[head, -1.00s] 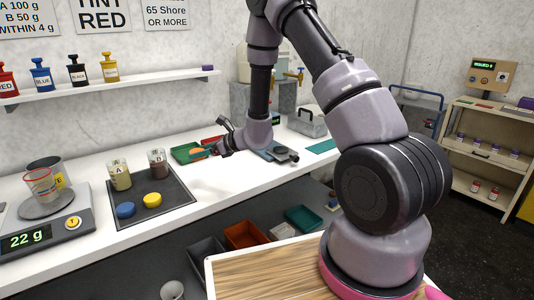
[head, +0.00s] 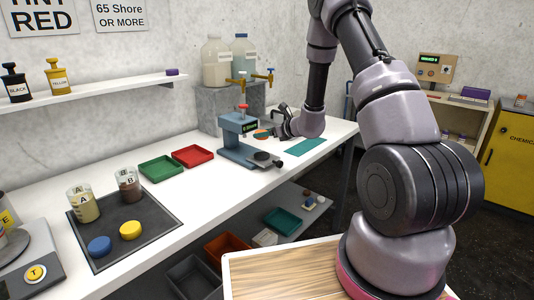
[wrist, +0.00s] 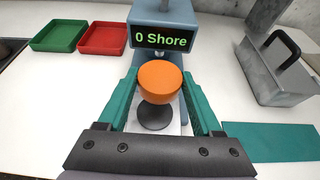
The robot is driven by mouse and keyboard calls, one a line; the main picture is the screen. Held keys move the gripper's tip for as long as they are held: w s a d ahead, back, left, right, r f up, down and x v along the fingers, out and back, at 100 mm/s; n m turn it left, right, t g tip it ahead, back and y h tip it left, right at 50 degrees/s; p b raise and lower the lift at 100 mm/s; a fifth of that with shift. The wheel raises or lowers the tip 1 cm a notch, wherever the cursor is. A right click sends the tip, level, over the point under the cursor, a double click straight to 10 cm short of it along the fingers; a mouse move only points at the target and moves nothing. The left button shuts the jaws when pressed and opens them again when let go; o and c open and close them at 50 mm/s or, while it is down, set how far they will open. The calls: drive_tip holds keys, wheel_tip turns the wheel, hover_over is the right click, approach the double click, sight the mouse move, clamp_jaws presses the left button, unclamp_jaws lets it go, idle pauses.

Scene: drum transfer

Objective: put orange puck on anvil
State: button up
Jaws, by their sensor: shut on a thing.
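My gripper (wrist: 160,95) is shut on the orange puck (wrist: 160,80), its teal fingers on either side. In the head view the puck (head: 262,134) shows small beside the blue tester, with my gripper (head: 268,132) right of the tester's head. The blue tester (wrist: 163,22) has a display reading 0 Shore. Its anvil (wrist: 155,118), a dark round disc, shows just below the puck in the wrist view, partly covered by it. In the head view the anvil (head: 263,157) is at the tester's front. The puck appears held above bench level, apart from the anvil.
A green tray (head: 160,168) and a red tray (head: 193,156) lie left of the tester. A grey case (wrist: 280,70) stands to the right in the wrist view. A teal mat (head: 304,145) lies flat nearby. Grey blocks with jugs (head: 216,65) stand behind.

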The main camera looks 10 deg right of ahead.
sight(265, 156)
wheel_tip(265, 156, down, 8)
drive_tip(key=shift+r, duration=0.25)
drive_tip(key=shift+f, duration=0.1)
drive_tip(key=o, duration=1.4)
